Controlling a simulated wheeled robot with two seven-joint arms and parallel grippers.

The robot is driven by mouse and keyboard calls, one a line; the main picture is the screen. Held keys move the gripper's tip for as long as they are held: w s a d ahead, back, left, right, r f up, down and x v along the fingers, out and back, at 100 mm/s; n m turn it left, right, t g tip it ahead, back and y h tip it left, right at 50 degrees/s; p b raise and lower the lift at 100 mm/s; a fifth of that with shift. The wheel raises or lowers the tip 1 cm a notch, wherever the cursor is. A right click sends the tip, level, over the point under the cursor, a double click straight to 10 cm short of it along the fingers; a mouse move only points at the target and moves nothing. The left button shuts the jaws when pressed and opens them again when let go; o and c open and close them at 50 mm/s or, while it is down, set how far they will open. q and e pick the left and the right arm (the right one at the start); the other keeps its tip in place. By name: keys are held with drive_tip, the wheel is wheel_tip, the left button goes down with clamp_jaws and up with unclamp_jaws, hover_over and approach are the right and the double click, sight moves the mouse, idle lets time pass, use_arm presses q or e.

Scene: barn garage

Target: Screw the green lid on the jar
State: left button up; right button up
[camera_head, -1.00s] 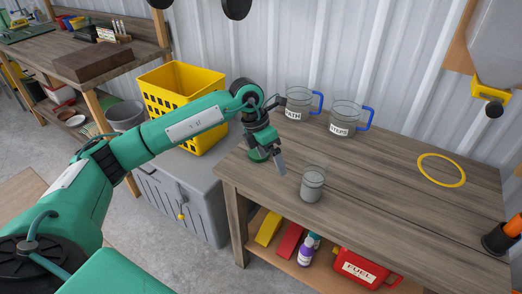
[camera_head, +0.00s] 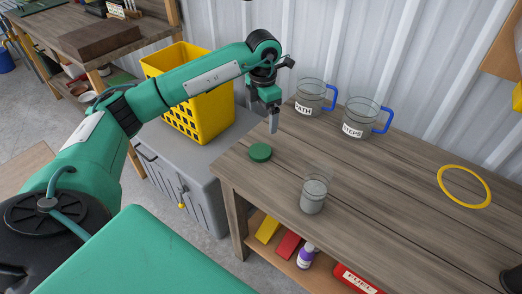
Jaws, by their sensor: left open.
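The green lid (camera_head: 260,152) lies flat on the wooden table near its left edge. The jar (camera_head: 314,192) is clear glass with grey contents and stands upright near the table's front edge, to the right of the lid and nearer to me. No lid is on it. My left gripper (camera_head: 272,122) points down above the table, behind and slightly right of the lid. It is open and empty, apart from both lid and jar. My right gripper is not in view.
Two glass mugs with blue handles, labelled PATH (camera_head: 309,98) and STEPS (camera_head: 360,119), stand behind the gripper near the wall. A yellow ring (camera_head: 464,187) lies at the right. A yellow crate (camera_head: 205,112) sits on the grey chest (camera_head: 185,155). The table's middle is clear.

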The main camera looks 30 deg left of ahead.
use_arm(q)
hover_over(260, 150)
drive_tip(key=f, duration=0.8)
drive_tip(key=shift+w+d, duration=0.15)
drive_tip(key=shift+d, duration=0.25)
drive_tip(key=shift+f, duration=0.35)
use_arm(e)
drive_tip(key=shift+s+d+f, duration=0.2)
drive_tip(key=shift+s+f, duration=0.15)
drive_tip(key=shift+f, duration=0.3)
use_arm(q)
drive_tip(key=shift+f+p, duration=0.25)
drive_tip(key=shift+p, duration=0.05)
drive_tip(key=f, duration=0.3)
drive_tip(key=shift+s+a+f+p, duration=0.25)
drive_tip(key=shift+a+f+p, duration=0.05)
drive_tip(key=shift+a+p, duration=0.05)
drive_tip(key=shift+f, duration=0.55)
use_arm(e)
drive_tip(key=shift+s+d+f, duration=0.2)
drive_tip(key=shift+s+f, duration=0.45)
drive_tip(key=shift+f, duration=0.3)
